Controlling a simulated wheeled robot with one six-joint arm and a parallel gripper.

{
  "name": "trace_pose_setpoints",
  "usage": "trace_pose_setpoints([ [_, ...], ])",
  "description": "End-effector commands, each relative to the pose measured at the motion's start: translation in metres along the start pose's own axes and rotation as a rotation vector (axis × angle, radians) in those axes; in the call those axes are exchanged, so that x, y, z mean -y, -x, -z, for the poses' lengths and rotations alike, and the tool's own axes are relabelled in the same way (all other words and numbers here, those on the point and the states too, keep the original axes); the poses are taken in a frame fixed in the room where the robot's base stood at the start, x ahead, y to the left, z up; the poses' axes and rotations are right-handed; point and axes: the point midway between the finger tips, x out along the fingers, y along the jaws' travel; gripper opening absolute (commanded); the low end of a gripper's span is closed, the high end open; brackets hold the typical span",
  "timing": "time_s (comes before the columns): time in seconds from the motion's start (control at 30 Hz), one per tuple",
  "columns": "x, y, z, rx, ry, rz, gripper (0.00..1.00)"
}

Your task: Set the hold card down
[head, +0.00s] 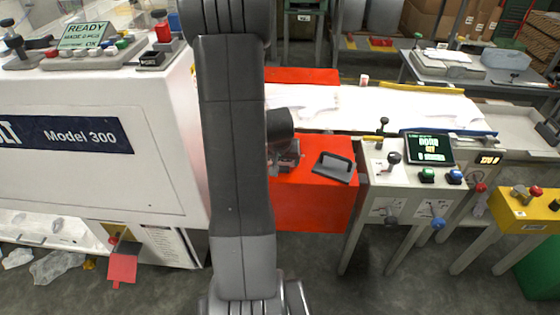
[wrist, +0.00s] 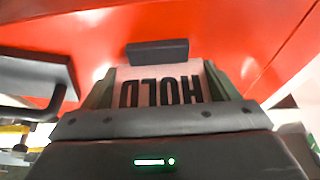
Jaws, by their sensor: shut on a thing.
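The hold card (wrist: 160,88) is pale with dark letters reading HOLD, upside down in the wrist view. It sits between the two fingers of my gripper (wrist: 160,92), which is shut on it. A dark grey block (wrist: 157,52) shows at the card's far end; I cannot tell if it belongs to the card. The red table top (wrist: 110,30) lies beyond and below. In the head view my gripper (head: 286,158) is over the red table (head: 312,200), partly behind my arm, and the card cannot be made out there. I cannot tell whether the card touches the table.
A dark handled tool (head: 334,167) lies on the red table just right of my gripper. A white machine (head: 100,150) stands left. A control stand (head: 408,172) with knobs and a screen adjoins the table's right. White film (head: 370,105) covers the bench behind.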

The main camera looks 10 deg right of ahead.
Motion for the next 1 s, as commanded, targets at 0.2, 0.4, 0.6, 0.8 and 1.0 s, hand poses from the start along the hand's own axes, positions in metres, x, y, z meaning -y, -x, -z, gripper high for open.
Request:
trace_pose_setpoints([
  [0.2, 0.0, 0.0, 0.0, -0.001, 0.0, 0.0, 0.6],
  [0.4, 0.0, -0.003, -0.001, -0.001, -0.001, 0.0, 0.87],
  [0.6, 0.0, -0.003, -0.001, 0.0, -0.001, 0.0, 1.0],
  [0.8, 0.0, 0.001, 0.0, 0.0, 0.0, 0.0, 1.0],
  [1.0, 0.0, 0.024, 0.002, -0.005, -0.002, 0.001, 1.0],
])
